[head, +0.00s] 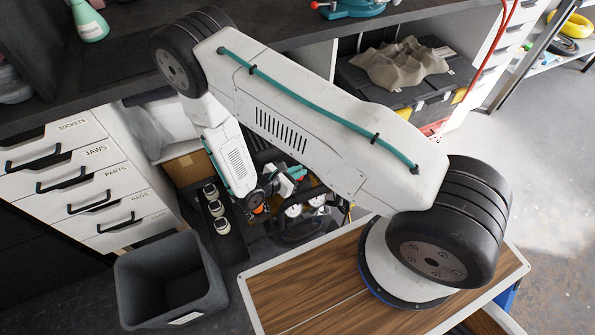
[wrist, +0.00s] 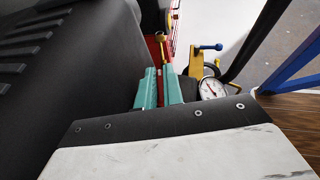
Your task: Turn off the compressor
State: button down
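The compressor is mostly hidden under the bench behind my arm. Dark rounded parts, a red part and pale gauges (head: 293,210) show in the head view. The wrist view shows a large black body (wrist: 85,75), a red part (wrist: 154,50), a brass-coloured rod with a round end (wrist: 160,38), a white dial gauge (wrist: 212,88) and a yellow fitting with a blue knob (wrist: 205,50). The gripper is small in the head view (head: 292,178).
A grey bin (head: 170,285) stands left, below labelled drawers (head: 75,180). The dark bench top (head: 120,65) overhangs the compressor's space. A cardboard box (head: 188,168) sits behind. A black case (head: 405,95) is on the right. In the wrist view, a blue bar (wrist: 295,60) stands right.

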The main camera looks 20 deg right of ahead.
jog(key=shift+n+t+y, duration=0.3)
jog(key=shift+n+t, duration=0.5)
jog(key=shift+t, duration=0.1)
jog(key=c, duration=1.5)
grip_release()
jog(key=shift+g, duration=0.3)
